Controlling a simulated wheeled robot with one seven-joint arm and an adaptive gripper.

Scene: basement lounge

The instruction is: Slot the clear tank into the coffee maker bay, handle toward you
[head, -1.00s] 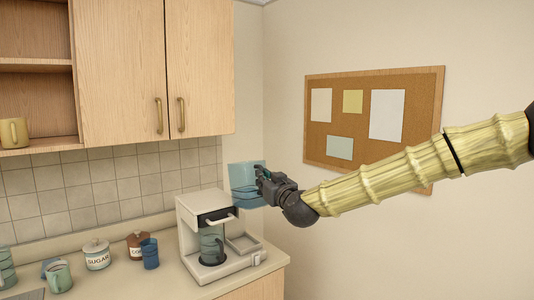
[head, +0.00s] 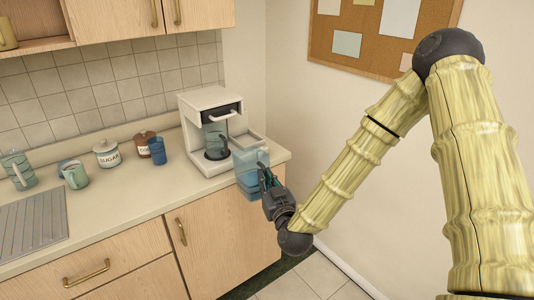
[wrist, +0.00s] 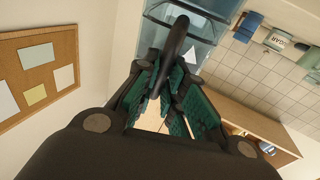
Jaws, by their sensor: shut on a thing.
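The clear bluish tank (head: 247,174) hangs at the right front of the coffee maker, its lower part in front of the counter's edge. My gripper (head: 268,184) is shut on the tank's handle, on the tank's near side. In the wrist view the dark handle (wrist: 176,45) runs between my fingers and the tank (wrist: 157,34) shows behind it. The white coffee maker (head: 190,104) stands on the counter with a carafe inside. Its open side bay (head: 256,139) is at the right, partly hidden by the tank.
Left of the coffee maker stand a blue cup (head: 158,151), a brown canister (head: 143,138), a sugar jar (head: 107,158) and a green mug (head: 75,175). A wall (head: 290,110) is close on the right. Upper cabinets (head: 115,18) hang above the counter (head: 120,197).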

